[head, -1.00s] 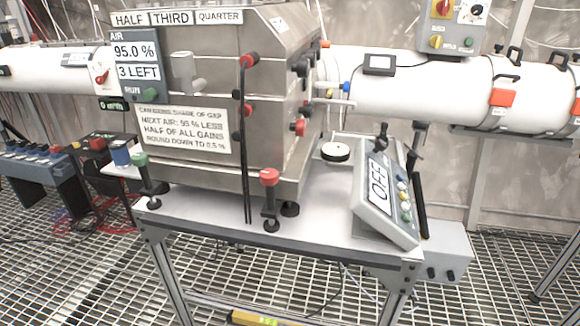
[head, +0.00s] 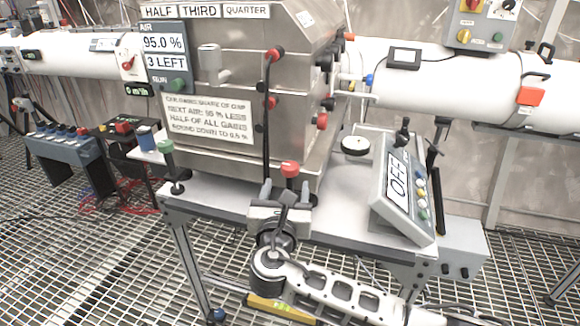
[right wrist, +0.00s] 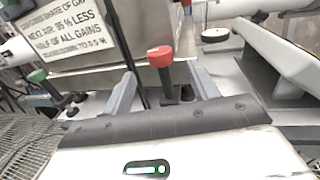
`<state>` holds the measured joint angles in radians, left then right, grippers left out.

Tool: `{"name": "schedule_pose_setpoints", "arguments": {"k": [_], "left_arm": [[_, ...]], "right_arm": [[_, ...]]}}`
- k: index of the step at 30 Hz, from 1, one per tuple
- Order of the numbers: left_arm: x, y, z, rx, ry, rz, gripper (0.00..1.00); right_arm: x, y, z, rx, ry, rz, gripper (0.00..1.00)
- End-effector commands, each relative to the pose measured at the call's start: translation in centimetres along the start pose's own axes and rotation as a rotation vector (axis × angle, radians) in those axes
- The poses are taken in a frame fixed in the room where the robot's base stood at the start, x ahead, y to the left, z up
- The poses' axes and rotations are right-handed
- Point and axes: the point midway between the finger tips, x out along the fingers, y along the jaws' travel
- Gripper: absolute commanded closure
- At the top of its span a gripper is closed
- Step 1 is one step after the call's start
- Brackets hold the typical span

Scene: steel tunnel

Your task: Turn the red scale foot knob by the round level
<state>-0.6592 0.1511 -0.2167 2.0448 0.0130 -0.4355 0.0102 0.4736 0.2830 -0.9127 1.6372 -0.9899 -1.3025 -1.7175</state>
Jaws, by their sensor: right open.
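The red scale foot knob (head: 290,168) stands upright on a dark post at the front edge of the bench, before the steel box. In the right wrist view the red knob (right wrist: 159,55) shows between my fingers, a little beyond the tips. My right gripper (head: 285,194) is open, just in front of the knob's post; its two grey fingers show in the right wrist view (right wrist: 162,82), apart and empty. A round white disc with a dark rim (head: 355,145), perhaps the round level, lies on the bench to the right. My left gripper is not in view.
A green foot knob (head: 166,147) stands at the bench's left. A thin black rod (head: 266,130) rises close behind my right gripper. The steel box (head: 215,75) fills the space behind the knob.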

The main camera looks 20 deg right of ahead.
Motion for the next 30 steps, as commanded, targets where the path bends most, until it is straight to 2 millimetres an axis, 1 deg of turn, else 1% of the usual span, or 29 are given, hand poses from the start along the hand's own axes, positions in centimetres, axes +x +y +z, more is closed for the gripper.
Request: {"name": "schedule_pose_setpoints", "arguments": {"k": [1, 6, 9, 12, 18, 25, 26, 27, 29, 30], "left_arm": [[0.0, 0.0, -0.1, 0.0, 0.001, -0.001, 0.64], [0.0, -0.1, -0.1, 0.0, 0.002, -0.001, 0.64], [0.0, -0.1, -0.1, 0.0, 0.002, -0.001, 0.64], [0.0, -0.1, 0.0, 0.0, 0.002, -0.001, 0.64], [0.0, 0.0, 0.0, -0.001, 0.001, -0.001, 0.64], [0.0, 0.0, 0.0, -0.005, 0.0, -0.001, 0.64], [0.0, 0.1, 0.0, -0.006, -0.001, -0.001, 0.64], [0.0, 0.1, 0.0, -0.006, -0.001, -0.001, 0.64], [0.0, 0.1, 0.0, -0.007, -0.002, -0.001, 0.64], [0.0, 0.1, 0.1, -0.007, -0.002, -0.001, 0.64]], "right_arm": [[1.3, -0.1, 0.1, -0.002, -0.002, -0.004, 0.41], [4.7, 0.0, 0.1, -0.001, -0.001, -0.002, 0.41], [6.3, 0.0, 0.0, 0.001, 0.001, -0.001, 0.41], [7.5, 0.0, 0.0, 0.002, 0.001, 0.0, 0.41], [8.4, 0.0, 0.0, 0.003, 0.002, 0.001, 0.41], [8.4, 0.0, 0.0, 0.003, 0.002, 0.001, 0.41], [8.4, 0.0, -0.1, 0.003, 0.002, 0.001, 0.46], [8.4, 0.0, -0.1, 0.003, 0.002, 0.001, 0.57], [8.4, 0.0, -0.1, 0.003, 0.002, 0.001, 0.74], [8.4, 0.0, -0.1, 0.003, 0.002, 0.001, 0.85]]}}
